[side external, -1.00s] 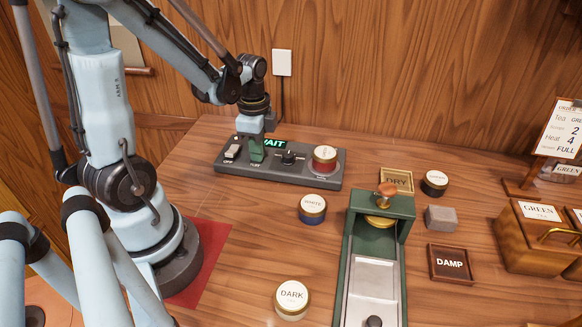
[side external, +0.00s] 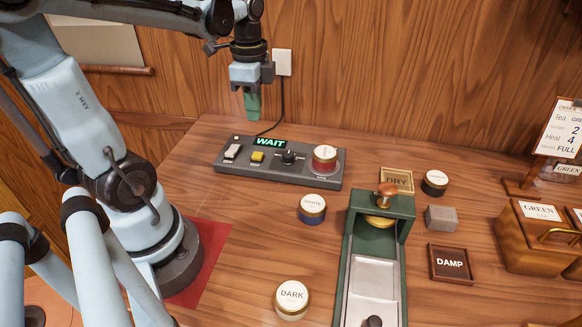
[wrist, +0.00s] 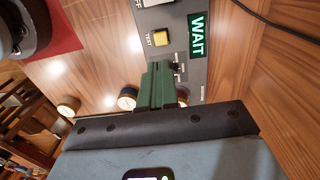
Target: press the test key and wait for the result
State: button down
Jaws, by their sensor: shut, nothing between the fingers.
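The grey control panel (side external: 215,168) lies at the back of the table. Its yellow test key (side external: 257,156) is uncovered and also shows in the wrist view (wrist: 160,38). The green-lit display (side external: 270,142) reads WAIT, as it does in the wrist view (wrist: 198,35). My gripper (side external: 252,112) has green fingers, is shut and empty, and hangs in the air above the panel, clear of the key. In the wrist view the closed fingers (wrist: 158,75) point toward the panel.
A white switch (side external: 232,152), a black knob (side external: 289,157) and a red tin (side external: 325,158) are on the panel. A green press (side external: 382,210) stands to the right. A blue tin (side external: 312,208), a DARK tin (side external: 292,299) and a DAMP tray (side external: 451,263) are nearby.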

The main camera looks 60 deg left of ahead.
jog(key=shift+r, duration=1.5)
jog(key=w+d+f+n+t, duration=0.1)
jog(key=d+f+n+t, duration=0.2)
jog(key=d+n+t, duration=0.4)
jog(key=d+n, duration=0.2)
jog(key=d, duration=0.4)
jog(key=shift+w, duration=0.35)
